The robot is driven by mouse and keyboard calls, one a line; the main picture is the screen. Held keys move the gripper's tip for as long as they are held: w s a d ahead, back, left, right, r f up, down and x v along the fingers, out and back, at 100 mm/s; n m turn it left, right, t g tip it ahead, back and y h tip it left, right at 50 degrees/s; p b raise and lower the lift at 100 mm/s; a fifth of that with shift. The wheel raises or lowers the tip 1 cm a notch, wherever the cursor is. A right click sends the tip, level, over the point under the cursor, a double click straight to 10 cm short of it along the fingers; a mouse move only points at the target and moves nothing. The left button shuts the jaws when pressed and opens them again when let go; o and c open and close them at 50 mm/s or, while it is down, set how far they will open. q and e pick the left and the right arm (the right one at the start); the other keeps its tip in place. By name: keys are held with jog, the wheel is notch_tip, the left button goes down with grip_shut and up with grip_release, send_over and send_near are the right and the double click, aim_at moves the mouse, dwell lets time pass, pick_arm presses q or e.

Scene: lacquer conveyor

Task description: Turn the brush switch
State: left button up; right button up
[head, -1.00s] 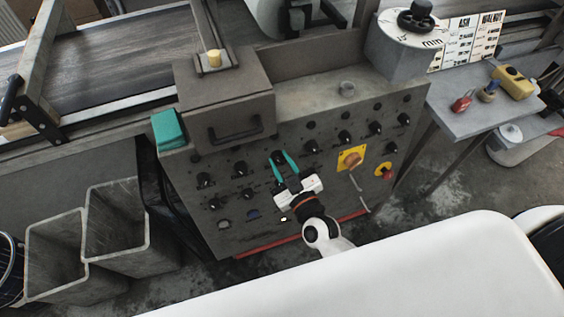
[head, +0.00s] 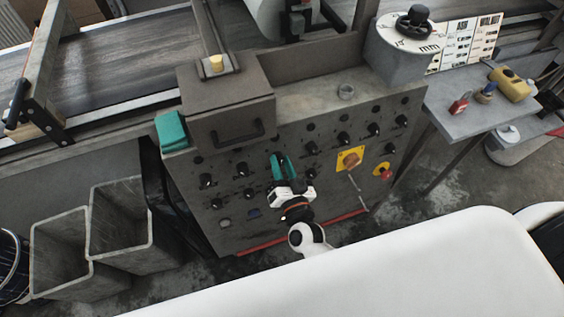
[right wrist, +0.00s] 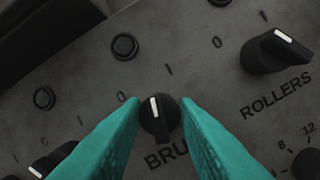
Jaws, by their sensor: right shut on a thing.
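The brush switch (right wrist: 158,116) is a small black knob with a white pointer mark, above the partly hidden label "BRU…" in the right wrist view. Its mark points nearly straight up in that view, between a printed 0 at its left and a 1 at its upper right. My right gripper (head: 282,160) reaches the front of the grey control panel (head: 323,190). Its teal fingers (right wrist: 160,101) are shut on the knob, one on each side. In the head view the gripper hides the knob. My left gripper is not in view.
The rollers knob (right wrist: 275,50) is to the right of the brush switch. A yellow-plated switch (head: 350,159) and a red-yellow knob (head: 382,171) are further right on the panel. Grey bins (head: 135,225) stand at the left. A side table (head: 462,121) holds small items.

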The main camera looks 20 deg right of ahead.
jog(key=shift+m+h+p, duration=0.3)
jog(key=shift+m, duration=1.2)
jog(key=o, duration=1)
jog(key=shift+c, duration=0.2)
jog(key=s+b, duration=0.1)
jog(key=s, duration=1.1)
jog(key=shift+a+b, duration=0.3)
jog(key=shift+a, duration=0.15)
jog(key=shift+f, duration=0.1)
